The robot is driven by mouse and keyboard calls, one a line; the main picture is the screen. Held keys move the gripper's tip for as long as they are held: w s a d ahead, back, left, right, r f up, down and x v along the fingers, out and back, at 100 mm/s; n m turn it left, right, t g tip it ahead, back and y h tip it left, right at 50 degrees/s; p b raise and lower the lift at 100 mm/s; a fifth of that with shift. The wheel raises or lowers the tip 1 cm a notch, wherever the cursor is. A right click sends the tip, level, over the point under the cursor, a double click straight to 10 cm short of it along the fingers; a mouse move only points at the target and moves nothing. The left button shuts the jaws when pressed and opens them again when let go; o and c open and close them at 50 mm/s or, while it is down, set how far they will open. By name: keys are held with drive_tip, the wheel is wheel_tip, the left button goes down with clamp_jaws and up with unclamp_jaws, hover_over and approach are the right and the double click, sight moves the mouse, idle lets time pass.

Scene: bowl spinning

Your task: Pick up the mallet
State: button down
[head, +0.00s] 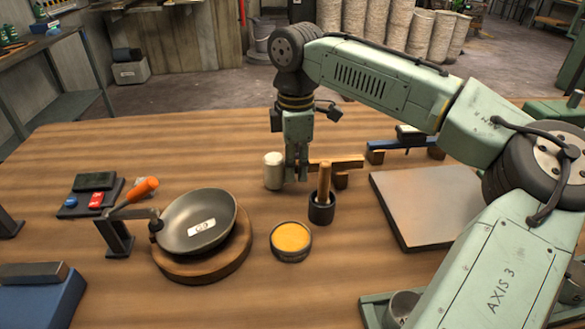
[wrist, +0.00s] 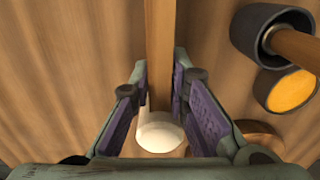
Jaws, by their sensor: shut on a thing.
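The mallet has a white rounded head (head: 274,170) and a wooden handle (head: 338,162) that runs off to the right in the head view. In the wrist view its handle (wrist: 160,40) passes between the fingers, and its pale head (wrist: 160,135) shows low in the picture. My gripper (head: 297,176) points down and is shut on the handle, close to the head. In the wrist view the fingertips (wrist: 160,85) sit on either side of the handle. Part of the handle is hidden behind the fingers in the head view.
A dark cup (head: 321,213) with an upright wooden stick stands just right and in front. Near it are a tin of yellow stuff (head: 291,239) and a grey metal bowl (head: 190,233) on a round wooden base. A flat grey-topped board (head: 425,205) lies right. Bare table lies at front centre.

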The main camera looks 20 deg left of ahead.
wheel_tip(320, 180, up, 18)
drive_tip(key=shift+f+p, duration=0.25)
drive_tip(key=shift+p, duration=0.1)
drive_tip(key=c, duration=2.1)
unclamp_jaws()
clamp_jaws()
drive_tip(key=shift+s, duration=0.1)
